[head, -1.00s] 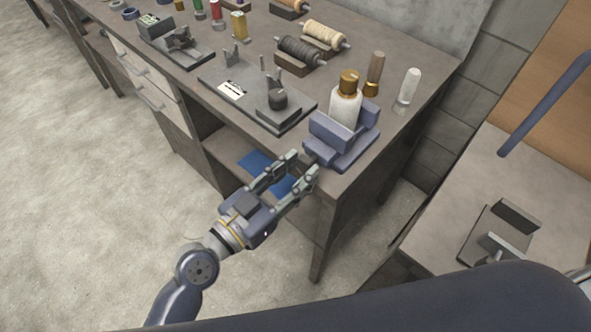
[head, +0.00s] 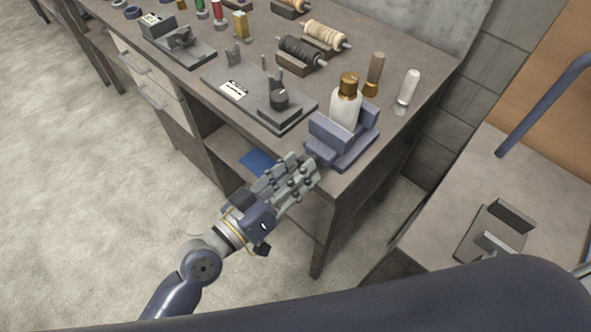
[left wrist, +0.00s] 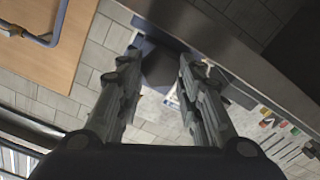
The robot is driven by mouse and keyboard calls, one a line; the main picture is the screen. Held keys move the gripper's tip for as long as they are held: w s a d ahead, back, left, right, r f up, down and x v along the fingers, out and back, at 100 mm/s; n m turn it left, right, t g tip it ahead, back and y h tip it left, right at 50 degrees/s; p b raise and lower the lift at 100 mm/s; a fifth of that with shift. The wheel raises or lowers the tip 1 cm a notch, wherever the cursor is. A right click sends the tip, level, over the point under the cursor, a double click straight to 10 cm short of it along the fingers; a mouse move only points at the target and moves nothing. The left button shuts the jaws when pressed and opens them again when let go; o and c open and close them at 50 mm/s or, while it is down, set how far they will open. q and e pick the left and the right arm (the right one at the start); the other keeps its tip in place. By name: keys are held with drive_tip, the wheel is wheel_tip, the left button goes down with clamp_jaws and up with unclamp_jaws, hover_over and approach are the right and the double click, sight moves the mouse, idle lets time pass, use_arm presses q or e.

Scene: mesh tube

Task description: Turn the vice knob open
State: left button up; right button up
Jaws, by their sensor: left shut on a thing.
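The blue-grey vice (head: 346,152) sits at the near right corner of the workbench. A white bottle with a brass cap (head: 346,108) stands upright between its jaws. My left gripper (head: 303,169) is at the vice's front left side, at the bench edge, with its fingers close together on the vice knob. The knob is hidden by the fingers in the head view. In the left wrist view, a dark shape that looks like the knob (left wrist: 160,66) shows between the two fingers (left wrist: 157,72). My right gripper is not in view.
A dark plate with a small fixture (head: 278,100) lies left of the vice. A brown-handled tool (head: 374,74) and a white-handled one (head: 408,90) stand behind it. Thread spools (head: 302,50) lie farther back. A second table (head: 490,170) is at right. Floor is clear at left.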

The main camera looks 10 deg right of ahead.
use_arm(q)
drive_tip(key=shift+r, duration=0.15)
drive_tip(key=o, duration=1.1)
drive_tip(key=shift+c, duration=0.2)
drive_tip(key=shift+w+d, duration=0.1)
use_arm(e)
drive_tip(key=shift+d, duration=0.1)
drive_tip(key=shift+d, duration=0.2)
